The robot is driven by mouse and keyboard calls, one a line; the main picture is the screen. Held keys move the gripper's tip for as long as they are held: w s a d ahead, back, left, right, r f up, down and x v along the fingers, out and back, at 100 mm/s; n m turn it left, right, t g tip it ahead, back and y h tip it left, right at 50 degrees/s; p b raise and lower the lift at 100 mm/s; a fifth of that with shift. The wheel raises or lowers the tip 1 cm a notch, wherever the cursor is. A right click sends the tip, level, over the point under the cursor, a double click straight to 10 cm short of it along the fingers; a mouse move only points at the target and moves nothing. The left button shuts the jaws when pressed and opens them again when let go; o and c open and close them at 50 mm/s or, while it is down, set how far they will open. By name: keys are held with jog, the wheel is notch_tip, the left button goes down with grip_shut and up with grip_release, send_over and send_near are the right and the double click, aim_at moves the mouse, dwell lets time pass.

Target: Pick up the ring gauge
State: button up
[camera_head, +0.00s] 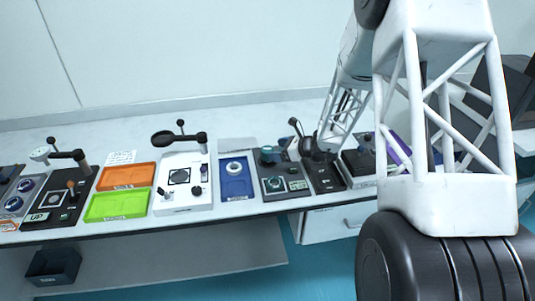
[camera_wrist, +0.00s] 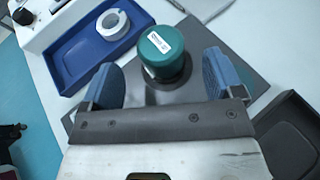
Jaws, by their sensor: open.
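A pale ring (camera_wrist: 113,24), which looks like the ring gauge, rests in a blue tray (camera_wrist: 85,58) at the upper left of the wrist view. In the head view the ring (camera_head: 234,168) sits toward the back of the blue tray (camera_head: 236,188). My gripper (camera_wrist: 160,72) is open. In the wrist view its blue-grey fingers stand to either side of a green-topped cylinder (camera_wrist: 163,54) with a white label; I cannot tell whether they are level with it. The ring is outside the fingers, beyond the left one.
A grey fixture plate (camera_head: 278,192) with a green-topped part stands right of the blue tray. A white fixture (camera_head: 182,200) with a raised arm stands to its left, beside orange (camera_head: 127,177) and green (camera_head: 117,205) trays. A dark tray (camera_wrist: 292,140) lies right of my gripper.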

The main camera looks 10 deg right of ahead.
aim_at(268, 150)
jog(key=shift+x, duration=2.55)
jog(key=c, duration=1.1)
jog(key=shift+r, duration=0.1)
jog(key=shift+c, duration=0.2)
jog(key=shift+r, duration=0.65)
jog(key=shift+s+r, duration=0.2)
jog(key=shift+r, duration=0.35)
jog(key=shift+s+r, duration=0.15)
jog(key=shift+r, duration=0.4)
jog(key=s, duration=0.5)
jog(key=s+r, duration=0.1)
jog(key=s, duration=0.9)
jog(key=shift+s+d+r, duration=0.1)
jog(key=shift+d+r, duration=0.05)
jog(key=shift+d, duration=0.1)
